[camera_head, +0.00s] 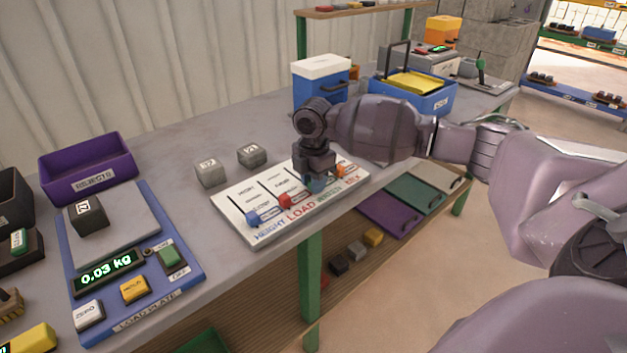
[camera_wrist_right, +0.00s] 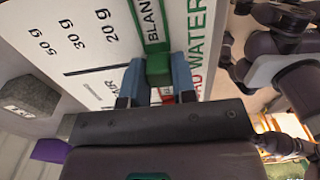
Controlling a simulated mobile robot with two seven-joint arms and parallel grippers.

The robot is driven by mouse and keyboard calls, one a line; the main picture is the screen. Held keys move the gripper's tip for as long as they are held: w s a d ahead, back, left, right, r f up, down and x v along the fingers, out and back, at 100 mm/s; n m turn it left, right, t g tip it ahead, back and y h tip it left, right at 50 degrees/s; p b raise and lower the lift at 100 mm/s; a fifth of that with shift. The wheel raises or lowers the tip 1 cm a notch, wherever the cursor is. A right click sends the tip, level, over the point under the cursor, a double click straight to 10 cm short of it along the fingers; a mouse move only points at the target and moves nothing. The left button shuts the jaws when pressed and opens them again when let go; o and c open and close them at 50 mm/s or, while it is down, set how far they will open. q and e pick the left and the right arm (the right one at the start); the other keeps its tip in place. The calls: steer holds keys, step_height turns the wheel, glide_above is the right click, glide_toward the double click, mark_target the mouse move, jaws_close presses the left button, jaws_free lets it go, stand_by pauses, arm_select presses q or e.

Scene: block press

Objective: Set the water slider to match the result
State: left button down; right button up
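A white slider board (camera_head: 236,216) lies at the table's front edge, with HEIGHT, LOAD and WATER columns and one more to the right. My right gripper (camera_head: 318,183) is over the WATER column, pointing down. In the right wrist view, its two blue fingers (camera_wrist_right: 157,78) sit on either side of the green water slider knob (camera_wrist_right: 158,69) and appear to touch it. The knob is beside the BLANK mark; 20 g, 30 g and 50 g marks lie to its left there. My left gripper is not visible.
A blue load plate (camera_head: 187,266) reads 0.03 kg, with a dark cube (camera_head: 89,216) on it. Two grey cubes (camera_head: 210,174) (camera_head: 251,156) stand behind the board. A purple bin (camera_head: 88,170) is at left; a blue tray (camera_head: 428,103) and a white-lidded blue box (camera_head: 320,80) stand behind my right arm.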

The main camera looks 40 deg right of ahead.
mark_target(295, 176)
jaws_close()
steer(key=shift+w, duration=0.4)
steer(key=w, duration=0.1)
steer(key=w+b, duration=0.1)
steer(key=w, duration=0.3)
steer(key=shift+w+a+f, duration=0.15)
steer(key=shift+a+f, duration=0.05)
steer(key=shift+a, duration=0.1)
steer(key=shift+w+r+b, duration=0.15)
steer(key=shift+w+b, duration=0.2)
steer(key=shift+w, duration=0.1)
steer(key=o, duration=0.8)
jaws_free()
steer(key=shift+r, duration=0.1)
